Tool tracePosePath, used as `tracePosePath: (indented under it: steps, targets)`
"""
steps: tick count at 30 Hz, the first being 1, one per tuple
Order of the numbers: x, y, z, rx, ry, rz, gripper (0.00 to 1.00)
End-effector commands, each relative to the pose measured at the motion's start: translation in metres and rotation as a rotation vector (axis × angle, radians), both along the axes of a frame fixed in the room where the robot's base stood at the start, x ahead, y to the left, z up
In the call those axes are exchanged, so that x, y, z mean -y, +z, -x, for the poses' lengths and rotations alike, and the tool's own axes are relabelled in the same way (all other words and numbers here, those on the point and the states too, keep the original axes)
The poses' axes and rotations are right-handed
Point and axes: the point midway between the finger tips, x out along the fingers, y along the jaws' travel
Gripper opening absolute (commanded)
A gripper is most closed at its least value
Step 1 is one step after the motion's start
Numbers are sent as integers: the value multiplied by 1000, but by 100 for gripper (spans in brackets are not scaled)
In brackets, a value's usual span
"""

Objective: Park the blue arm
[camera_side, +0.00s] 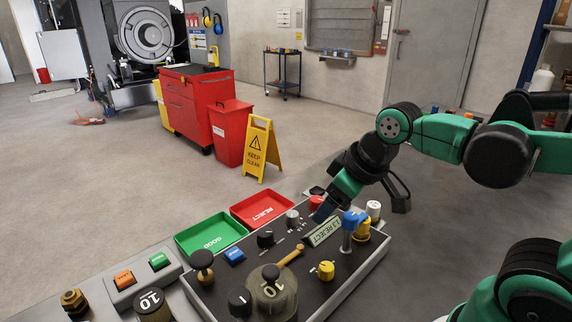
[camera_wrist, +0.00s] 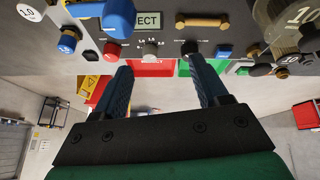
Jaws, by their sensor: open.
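The blue arm (camera_side: 350,219) sits on top of a short silver post at the right part of the dark panel. In the wrist view the blue arm (camera_wrist: 118,17) is at the upper left, with a thinner blue part reaching left from its rounded end. My gripper (camera_side: 322,209) is beside it, to its left in the side view, with its blue fingers pointing down toward the panel. In the wrist view my gripper (camera_wrist: 160,66) is open, with nothing held between its fingers. The blue arm lies beyond the left finger, apart from it.
A display reading REJECT (camera_side: 323,231) is close to the post. A brass handle (camera_side: 290,255), a yellow knob (camera_side: 326,271), a red cap (camera_side: 316,202) and a white knob (camera_side: 373,208) crowd the panel. Green (camera_side: 211,235) and red (camera_side: 263,208) trays lie behind.

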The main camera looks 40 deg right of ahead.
Motion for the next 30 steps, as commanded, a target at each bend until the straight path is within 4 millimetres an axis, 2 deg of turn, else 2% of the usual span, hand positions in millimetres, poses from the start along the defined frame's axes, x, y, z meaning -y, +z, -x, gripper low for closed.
tracePosePath:
  steps: [6, 12, 16, 24, 30]
  targets:
    - [26, 15, 7, -336, 382, 131, 67]
    - [35, 21, 13, -472, 592, 132, 67]
    - [35, 12, 14, -480, 608, 130, 67]
    - [35, -19, 13, -478, 606, 131, 67]
    - [35, -31, 14, -477, 605, 131, 67]
